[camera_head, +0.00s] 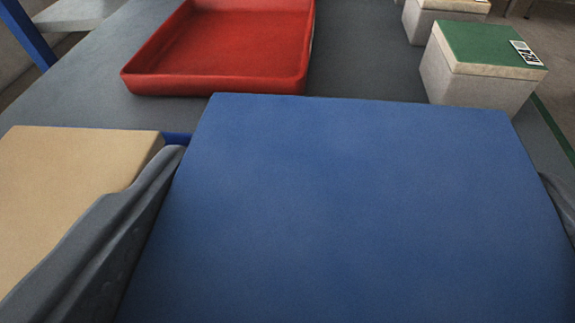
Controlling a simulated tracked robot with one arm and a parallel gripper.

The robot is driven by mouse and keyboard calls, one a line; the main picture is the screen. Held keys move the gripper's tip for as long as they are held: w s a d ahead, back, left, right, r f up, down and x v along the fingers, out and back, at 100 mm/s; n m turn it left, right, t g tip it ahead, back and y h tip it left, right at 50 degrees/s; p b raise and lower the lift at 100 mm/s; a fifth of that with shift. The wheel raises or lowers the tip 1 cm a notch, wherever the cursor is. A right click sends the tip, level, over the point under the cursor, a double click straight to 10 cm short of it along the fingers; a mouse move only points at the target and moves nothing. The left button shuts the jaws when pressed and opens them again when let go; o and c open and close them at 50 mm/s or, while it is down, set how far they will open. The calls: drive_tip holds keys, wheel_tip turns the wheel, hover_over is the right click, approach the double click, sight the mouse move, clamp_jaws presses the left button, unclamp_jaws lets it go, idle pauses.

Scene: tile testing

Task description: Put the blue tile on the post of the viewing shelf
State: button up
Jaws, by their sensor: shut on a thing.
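The blue tile (360,210) fills the middle and lower right of the head camera view, close to the camera. Its flat top face is toward me and its far edge is in full view. My gripper (365,185) is shut on it, with one dark grey finger along its left side and the other just showing at the right picture edge. The tile hides what lies under it. I cannot make out the viewing shelf or its post in this view.
A red tray (135,82), empty, stands on the dark grey table (365,60) beyond the tile. A pale box with a green top (487,45) and a label stands at the back right, another box behind it. A tan tile or block (70,190) lies at the left.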

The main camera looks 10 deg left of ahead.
sight(319, 244)
drive_tip(key=shift+w+a, duration=0.15)
drive_tip(key=shift+w, duration=0.05)
drive_tip(key=shift+w+a+f+b, duration=0.1)
drive_tip(key=shift+w+f+b, duration=0.1)
drive_tip(key=shift+f, duration=0.4)
drive_tip(key=shift+w+a+f+b, duration=0.15)
drive_tip(key=shift+f+b, duration=0.1)
drive_tip(key=shift+f, duration=0.3)
drive_tip(key=shift+w+a+f+b, duration=0.1)
drive_tip(key=shift+w+f+b, duration=0.1)
drive_tip(key=shift+f, duration=0.4)
drive_tip(key=shift+r, duration=0.1)
drive_tip(key=o, duration=0.8)
drive_tip(key=shift+f+b, duration=0.25)
drive_tip(key=shift+b, duration=0.1)
drive_tip(key=p+v, duration=0.3)
drive_tip(key=v, duration=1.1)
drive_tip(key=shift+w+d+r+p, duration=0.1)
drive_tip(key=shift+d+p, duration=0.05)
drive_tip(key=shift+p, duration=0.25)
